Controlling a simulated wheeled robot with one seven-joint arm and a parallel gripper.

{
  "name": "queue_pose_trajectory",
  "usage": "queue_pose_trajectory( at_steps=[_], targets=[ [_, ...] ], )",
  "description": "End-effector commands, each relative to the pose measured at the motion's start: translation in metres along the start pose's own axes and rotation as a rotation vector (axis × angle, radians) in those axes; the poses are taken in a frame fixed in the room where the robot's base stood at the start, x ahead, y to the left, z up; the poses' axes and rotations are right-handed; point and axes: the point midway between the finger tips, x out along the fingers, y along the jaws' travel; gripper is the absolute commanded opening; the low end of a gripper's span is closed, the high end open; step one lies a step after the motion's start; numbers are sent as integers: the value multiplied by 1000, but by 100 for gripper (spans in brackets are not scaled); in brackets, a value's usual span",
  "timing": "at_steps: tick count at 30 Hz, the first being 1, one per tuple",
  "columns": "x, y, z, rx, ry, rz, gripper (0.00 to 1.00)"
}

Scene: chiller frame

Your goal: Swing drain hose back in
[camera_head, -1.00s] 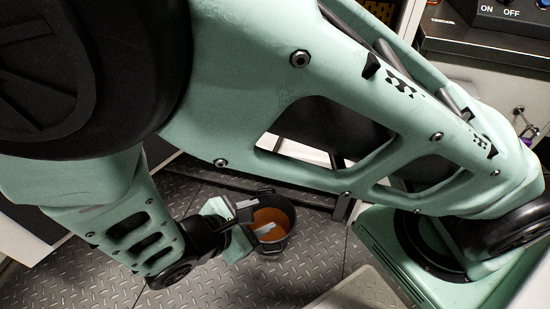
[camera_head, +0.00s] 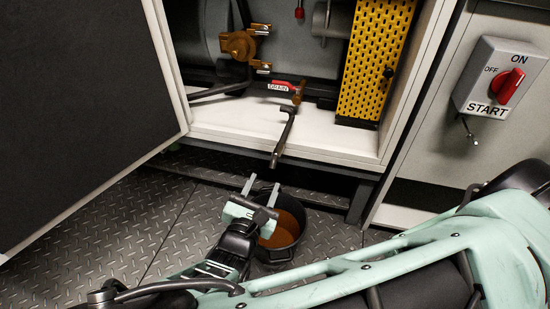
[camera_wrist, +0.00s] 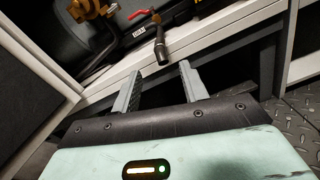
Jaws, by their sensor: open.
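A black bucket (camera_head: 291,250) with orange-brown liquid stands on the floor beneath my gripper. The cabinet door (camera_head: 80,90) is open on the left. A yellow perforated guard (camera_head: 375,60) is inside at right. A switch box (camera_head: 500,80) is on the right.

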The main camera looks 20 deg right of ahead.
Motion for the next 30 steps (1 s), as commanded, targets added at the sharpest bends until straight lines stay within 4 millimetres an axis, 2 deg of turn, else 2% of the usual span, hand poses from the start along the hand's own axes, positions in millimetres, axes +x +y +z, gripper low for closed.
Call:
queue_pose_trajectory(
  at_steps=[1,9,15,21,29,30],
  targets=[
    [12,-2,-3,0,-2,-4,44],
    [67,-2,-4,0,-2,-4,44],
    [96,-2,-3,0,1,-3,44],
    [109,-1,-1,0,1,-3,44],
    [110,-1,-1,0,2,-2,44],
    [110,-1,0,0,2,-2,38]
  ],
)
